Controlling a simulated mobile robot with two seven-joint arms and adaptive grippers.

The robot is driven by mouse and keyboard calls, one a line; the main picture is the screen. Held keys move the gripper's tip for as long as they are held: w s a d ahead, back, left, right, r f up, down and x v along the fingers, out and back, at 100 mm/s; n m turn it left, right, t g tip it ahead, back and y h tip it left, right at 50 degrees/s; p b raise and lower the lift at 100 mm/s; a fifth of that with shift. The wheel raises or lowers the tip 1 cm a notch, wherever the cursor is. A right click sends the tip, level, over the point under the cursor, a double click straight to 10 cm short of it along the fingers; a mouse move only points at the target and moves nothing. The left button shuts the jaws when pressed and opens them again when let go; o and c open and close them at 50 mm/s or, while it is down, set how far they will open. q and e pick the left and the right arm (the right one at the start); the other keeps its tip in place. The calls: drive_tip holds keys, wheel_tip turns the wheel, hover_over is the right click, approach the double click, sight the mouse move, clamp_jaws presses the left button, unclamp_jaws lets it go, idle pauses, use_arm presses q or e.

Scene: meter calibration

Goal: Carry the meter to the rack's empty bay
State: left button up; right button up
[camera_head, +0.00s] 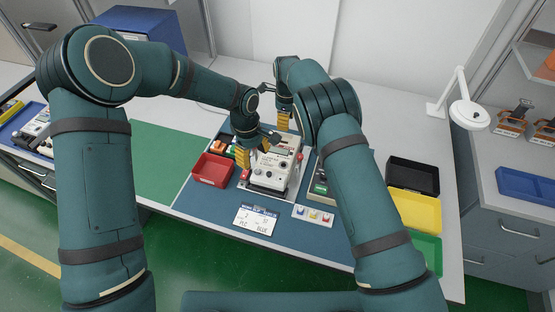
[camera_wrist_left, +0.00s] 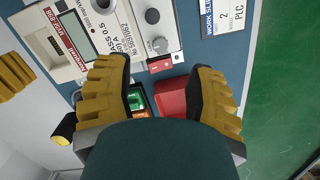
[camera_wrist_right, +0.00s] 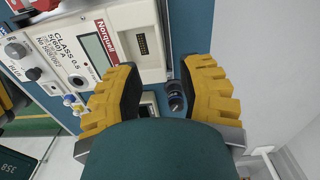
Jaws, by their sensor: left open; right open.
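The meter (camera_head: 272,172) is a white box with a display, dark knobs and printed labels, lying on the blue mat. It also shows in the left wrist view (camera_wrist_left: 128,38) and the right wrist view (camera_wrist_right: 66,56). My left gripper (camera_head: 243,156) is open and empty at the meter's left side; its spread yellow fingers show in the left wrist view (camera_wrist_left: 160,82). My right gripper (camera_head: 284,122) is open and empty at the meter's far end, partly hidden by my right arm; its fingers are apart in the right wrist view (camera_wrist_right: 160,84). I cannot make out the rack's empty bay.
A red bin (camera_head: 212,169) stands left of the meter. A printed work card (camera_head: 255,220) and a strip with coloured knobs (camera_head: 313,215) lie in front. Black (camera_head: 413,174), yellow (camera_head: 415,210) and green bins stand right. The green mat (camera_head: 158,160) is clear.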

sight(258, 171)
use_arm(q)
drive_tip(key=f, duration=0.6)
drive_tip(key=shift+s+d+f, duration=0.25)
drive_tip(key=shift+d+f, duration=0.05)
drive_tip(key=shift+f, duration=0.05)
use_arm(e)
wheel_tip(258, 171, down, 7)
drive_tip(key=shift+r, duration=0.1)
use_arm(q)
drive_tip(key=c, duration=0.8)
use_arm(e)
clamp_jaws()
use_arm(q)
clamp_jaws()
